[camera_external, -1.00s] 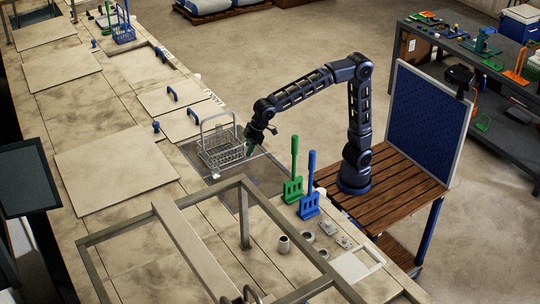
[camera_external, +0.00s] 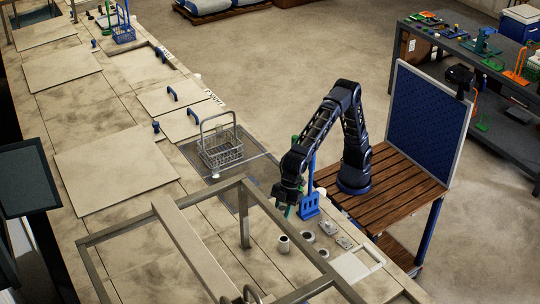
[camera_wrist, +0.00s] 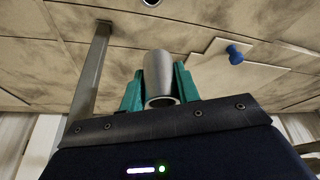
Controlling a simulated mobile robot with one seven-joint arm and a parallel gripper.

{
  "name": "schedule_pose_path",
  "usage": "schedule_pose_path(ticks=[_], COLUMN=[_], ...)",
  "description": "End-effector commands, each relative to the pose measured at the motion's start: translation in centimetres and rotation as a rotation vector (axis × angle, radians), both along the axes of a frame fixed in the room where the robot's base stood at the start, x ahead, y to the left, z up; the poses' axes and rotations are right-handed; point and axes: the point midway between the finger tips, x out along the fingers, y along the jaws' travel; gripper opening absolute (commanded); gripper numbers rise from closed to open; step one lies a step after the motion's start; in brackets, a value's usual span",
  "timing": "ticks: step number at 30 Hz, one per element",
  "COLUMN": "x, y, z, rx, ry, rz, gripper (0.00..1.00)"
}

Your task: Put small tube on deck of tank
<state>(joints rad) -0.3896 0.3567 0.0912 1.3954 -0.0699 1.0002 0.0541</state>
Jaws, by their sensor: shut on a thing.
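A small grey metal tube (camera_wrist: 158,76) is held between the two teal fingers of my gripper (camera_wrist: 158,88), its open round end facing the wrist camera. In the external view my gripper (camera_external: 286,208) hangs fingers-down over the near-right part of the tank deck (camera_external: 190,236), left of the blue paddle. Any gap between the held tube and the deck cannot be told, and the tube is not clearly visible in that view. A short upright metal cylinder (camera_external: 284,244) stands on the deck just below my gripper in the picture.
A grey frame (camera_external: 245,220) rises over the near deck, close left of my gripper. The blue paddle (camera_external: 309,205) stands close right; the green one is mostly hidden by my arm. Metal rings (camera_external: 308,237) lie nearby. A wire basket (camera_external: 220,150) sits at the opening behind.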

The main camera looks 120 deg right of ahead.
Motion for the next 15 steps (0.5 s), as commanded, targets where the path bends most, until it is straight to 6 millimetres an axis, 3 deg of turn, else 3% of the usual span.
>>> schedule_pose_path(ticks=[1, 6, 10, 15], x=[-0.2, -1.0, -1.5, -1.7], y=[2.2, 7.6, 9.8, 10.9], z=[-0.1, -0.5, -0.5, -1.6], rx=[0.003, 0.010, 0.014, 0.014], ry=[0.001, 0.005, 0.007, 0.009], rz=[0.029, 0.104, 0.136, 0.152], gripper=[0.09, 0.09, 0.09, 0.09])
